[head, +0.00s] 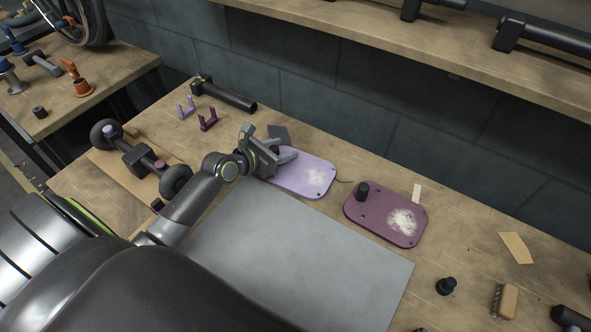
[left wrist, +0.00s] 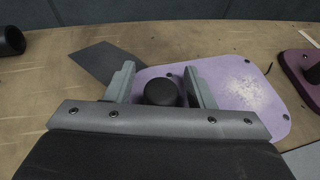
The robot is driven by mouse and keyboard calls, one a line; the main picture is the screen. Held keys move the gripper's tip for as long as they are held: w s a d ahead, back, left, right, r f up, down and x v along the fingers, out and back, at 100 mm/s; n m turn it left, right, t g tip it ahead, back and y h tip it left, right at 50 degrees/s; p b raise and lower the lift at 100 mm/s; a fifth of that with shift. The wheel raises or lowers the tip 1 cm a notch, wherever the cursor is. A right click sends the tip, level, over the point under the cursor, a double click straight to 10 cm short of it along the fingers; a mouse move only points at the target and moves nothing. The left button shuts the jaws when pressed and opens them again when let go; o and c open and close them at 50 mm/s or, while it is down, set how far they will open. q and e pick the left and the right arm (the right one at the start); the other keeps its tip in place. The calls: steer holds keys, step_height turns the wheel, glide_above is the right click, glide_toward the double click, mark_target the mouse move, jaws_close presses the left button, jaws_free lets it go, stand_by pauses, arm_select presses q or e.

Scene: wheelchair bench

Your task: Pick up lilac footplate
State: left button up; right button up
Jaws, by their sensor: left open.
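The lilac footplate (head: 312,180) lies flat on the bench at the back edge of a grey mat, with a pale worn patch on it. My left gripper (head: 283,156) is over its left end. In the left wrist view, the open fingers (left wrist: 159,85) stand on either side of a black round knob (left wrist: 160,91) on the lilac footplate (left wrist: 215,85). I cannot tell whether the fingers touch the knob. My right gripper is not in view.
A plum footplate (head: 375,220) with a black knob lies to the right. The grey mat (head: 290,250) is bare. Two small forks (head: 208,121) and a black tube (head: 230,97) lie at the back left. A caster assembly (head: 140,160) lies left of my arm. A brush (head: 505,300) is at the right.

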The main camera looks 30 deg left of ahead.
arm_select(q)
jaws_close()
